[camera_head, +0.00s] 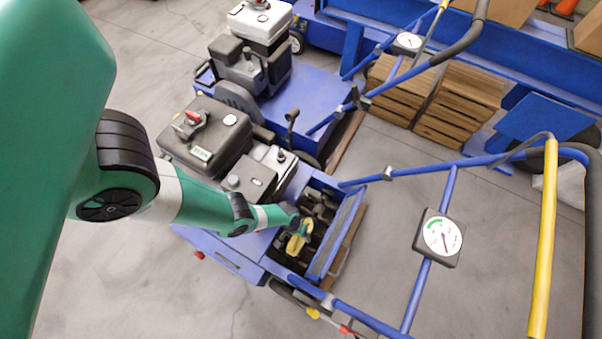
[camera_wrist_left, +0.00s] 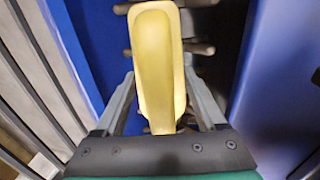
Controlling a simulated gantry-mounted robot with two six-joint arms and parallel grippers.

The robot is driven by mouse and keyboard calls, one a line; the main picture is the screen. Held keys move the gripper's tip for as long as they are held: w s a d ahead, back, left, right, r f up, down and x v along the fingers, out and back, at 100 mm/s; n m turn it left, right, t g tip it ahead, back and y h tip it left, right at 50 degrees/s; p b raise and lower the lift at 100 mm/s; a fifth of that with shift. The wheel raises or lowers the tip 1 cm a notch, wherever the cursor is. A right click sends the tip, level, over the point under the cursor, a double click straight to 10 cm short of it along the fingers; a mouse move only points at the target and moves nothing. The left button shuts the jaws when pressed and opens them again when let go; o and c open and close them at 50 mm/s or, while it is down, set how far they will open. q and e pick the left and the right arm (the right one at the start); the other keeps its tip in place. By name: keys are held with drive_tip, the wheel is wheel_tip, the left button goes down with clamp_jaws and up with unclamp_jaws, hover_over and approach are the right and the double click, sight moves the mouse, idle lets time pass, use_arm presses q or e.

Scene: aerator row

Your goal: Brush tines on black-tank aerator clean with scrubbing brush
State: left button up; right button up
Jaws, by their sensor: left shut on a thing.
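The black-tank aerator (camera_head: 207,131) is the nearer blue machine, with a black tank over its engine. Its open blue tine housing shows dark tines (camera_head: 318,205) inside. My left gripper (camera_head: 297,229) reaches over this opening and is shut on the yellow scrubbing brush (camera_head: 296,243). In the left wrist view the brush (camera_wrist_left: 157,65) lies between the two grey fingers (camera_wrist_left: 160,105), its yellow back toward the camera. Tine ends (camera_wrist_left: 200,47) show beside and behind it. The bristles are hidden, so I cannot tell whether they touch the tines. My right gripper is not in view.
A second blue aerator with a white tank (camera_head: 260,20) stands behind. Blue handlebars with a round gauge (camera_head: 443,237) and a yellow lever (camera_head: 543,235) rise at the right. Stacked wooden boards (camera_head: 440,100) lie at the back. Grey floor is clear at the lower left.

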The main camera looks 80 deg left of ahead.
use_arm(q)
drive_tip(key=shift+s+f, duration=0.1)
drive_tip(key=shift+w+a+f+b, duration=0.1)
drive_tip(key=shift+w+a+b, duration=0.25)
drive_tip(key=shift+a+b, duration=0.05)
drive_tip(key=shift+w+a+b, duration=0.25)
drive_tip(key=shift+w+a, duration=0.3)
drive_tip(key=shift+a, duration=0.25)
drive_tip(key=shift+w+a+b, duration=0.25)
drive_tip(key=shift+w+a, duration=0.3)
drive_tip(key=shift+a, duration=0.25)
drive_tip(key=shift+s+d, duration=0.1)
drive_tip(key=shift+s+d+r+p, duration=0.2)
drive_tip(key=shift+s+d+p, duration=0.1)
drive_tip(key=shift+d+p, duration=0.15)
drive_tip(key=shift+s+d+f+p, duration=0.1)
drive_tip(key=shift+s+d+p, duration=0.15)
drive_tip(key=shift+s+d, duration=0.4)
drive_tip(key=shift+s+d+f+p, duration=0.1)
drive_tip(key=shift+s+d+p, duration=0.25)
drive_tip(key=shift+d, duration=0.5)
drive_tip(key=shift+a, duration=0.1)
